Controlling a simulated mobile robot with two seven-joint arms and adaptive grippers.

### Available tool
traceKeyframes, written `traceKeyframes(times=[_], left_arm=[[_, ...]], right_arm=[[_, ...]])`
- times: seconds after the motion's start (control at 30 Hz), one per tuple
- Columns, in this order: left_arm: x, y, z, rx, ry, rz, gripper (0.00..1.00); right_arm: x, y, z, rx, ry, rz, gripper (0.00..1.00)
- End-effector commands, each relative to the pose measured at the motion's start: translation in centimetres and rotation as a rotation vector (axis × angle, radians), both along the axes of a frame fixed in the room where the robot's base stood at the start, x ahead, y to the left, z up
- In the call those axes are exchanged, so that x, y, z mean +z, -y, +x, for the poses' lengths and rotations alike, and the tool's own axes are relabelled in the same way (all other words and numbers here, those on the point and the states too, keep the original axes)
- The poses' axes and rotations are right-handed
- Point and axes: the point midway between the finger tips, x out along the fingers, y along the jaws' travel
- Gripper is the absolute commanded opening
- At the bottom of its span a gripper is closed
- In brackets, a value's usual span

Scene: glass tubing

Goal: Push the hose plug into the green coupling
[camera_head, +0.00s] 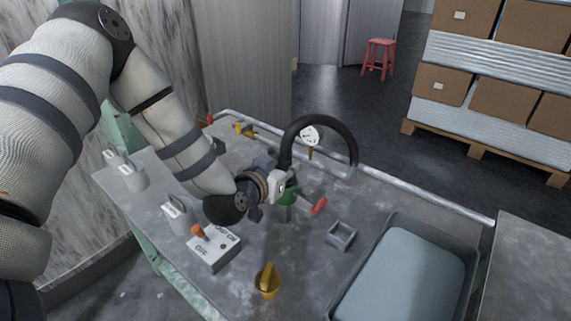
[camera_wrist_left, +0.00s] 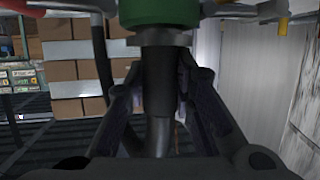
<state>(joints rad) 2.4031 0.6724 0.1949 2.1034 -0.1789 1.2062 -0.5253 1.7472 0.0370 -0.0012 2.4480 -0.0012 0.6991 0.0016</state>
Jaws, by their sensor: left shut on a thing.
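The green coupling (camera_head: 288,197) stands on the grey bench, partly hidden by my left gripper (camera_head: 280,183). In the left wrist view the green coupling (camera_wrist_left: 160,10) is cut off by the top edge. My left gripper (camera_wrist_left: 160,72) is shut on the dark hose plug (camera_wrist_left: 158,45), with one finger on each side. The plug is lined up with the coupling's middle and its end meets the green edge in the picture. I cannot tell how far it is in. The black hose (camera_head: 320,122) arches up and over to the right. My right gripper is not in view.
A red-handled lever (camera_head: 319,206) is beside the coupling. A pipe with a gauge (camera_head: 310,136) runs along the back.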

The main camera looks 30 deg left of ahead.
Motion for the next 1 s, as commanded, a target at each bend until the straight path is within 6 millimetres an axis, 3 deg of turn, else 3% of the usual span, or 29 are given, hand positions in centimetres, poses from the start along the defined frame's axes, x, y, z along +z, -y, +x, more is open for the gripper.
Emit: traceKeyframes(times=[0.23, 0.27, 0.37, 0.67, 1.0], left_arm=[[-0.7, 0.0, 0.0, -0.001, 0.0, 0.001, 0.0], [-0.7, 0.0, 0.0, -0.001, 0.001, 0.001, 0.25], [-0.6, 0.0, 0.0, 0.0, 0.002, 0.0, 0.46], [-0.6, 0.0, -0.2, 0.0, -0.001, 0.0, 0.46], [1.5, 0.9, -6.0, -0.002, -0.001, -0.001, 0.46]], right_arm=[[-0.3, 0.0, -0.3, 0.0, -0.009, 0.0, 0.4], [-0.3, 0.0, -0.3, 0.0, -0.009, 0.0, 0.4], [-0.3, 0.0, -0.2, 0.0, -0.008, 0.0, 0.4], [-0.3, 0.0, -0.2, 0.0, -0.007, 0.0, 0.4], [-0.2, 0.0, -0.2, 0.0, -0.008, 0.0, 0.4]])
